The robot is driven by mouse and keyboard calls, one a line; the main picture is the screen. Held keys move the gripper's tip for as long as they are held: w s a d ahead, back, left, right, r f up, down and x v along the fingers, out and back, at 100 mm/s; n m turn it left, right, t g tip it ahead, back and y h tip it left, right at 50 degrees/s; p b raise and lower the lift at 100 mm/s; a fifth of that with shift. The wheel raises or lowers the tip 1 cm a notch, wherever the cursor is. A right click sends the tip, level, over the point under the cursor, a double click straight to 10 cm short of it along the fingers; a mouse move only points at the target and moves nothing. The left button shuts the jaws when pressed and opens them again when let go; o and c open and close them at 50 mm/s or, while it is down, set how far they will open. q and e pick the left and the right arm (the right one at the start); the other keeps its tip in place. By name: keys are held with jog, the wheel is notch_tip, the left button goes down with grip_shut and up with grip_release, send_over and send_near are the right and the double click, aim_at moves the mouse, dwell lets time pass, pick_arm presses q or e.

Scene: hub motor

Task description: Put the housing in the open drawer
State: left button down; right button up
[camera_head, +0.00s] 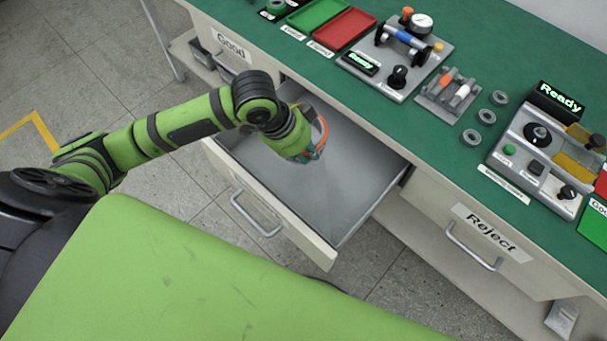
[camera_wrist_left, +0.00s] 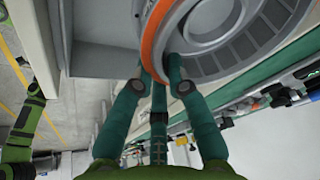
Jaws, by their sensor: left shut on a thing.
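The housing (camera_wrist_left: 215,30) is a round grey part with an orange rim and a ring of slots, large at the top of the left wrist view. My left gripper (camera_wrist_left: 172,80) is shut on its rim. In the head view my left gripper (camera_head: 310,152) is over the open drawer, and only a bit of the orange rim of the housing (camera_head: 322,128) shows past it. The open drawer (camera_head: 350,195) is pulled out from the bench and looks empty where I see its grey floor. I cannot tell whether the housing touches the floor.
The drawers labelled Good (camera_head: 228,72) and Reject (camera_head: 470,245) are shut, on either side of the open one. The green bench top (camera_head: 440,135) above carries trays, a gauge fixture, several grey rings and a control panel (camera_head: 545,150).

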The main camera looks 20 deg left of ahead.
pick_arm(q)
notch_tip(320, 180, down, 10)
jog(key=m, duration=0.1)
jog(key=m+b, duration=0.1)
jog(key=shift+s+d+f+m+g+h+b, duration=0.1)
jog(key=shift+d+f+m+g+h+b, duration=0.05)
jog(key=shift+f+m+g+h+b, duration=0.2)
jog(key=shift+f, duration=0.65)
notch_tip(320, 180, down, 3)
jog(key=shift+f, duration=0.1)
pick_arm(e)
notch_tip(320, 180, down, 3)
jog(key=shift+w+a, duration=0.1)
jog(key=shift+d, duration=0.2)
pick_arm(q)
jog(key=c, duration=1.2)
grip_release()
jog(key=shift+f, duration=0.1)
jog(key=shift+c, duration=0.2)
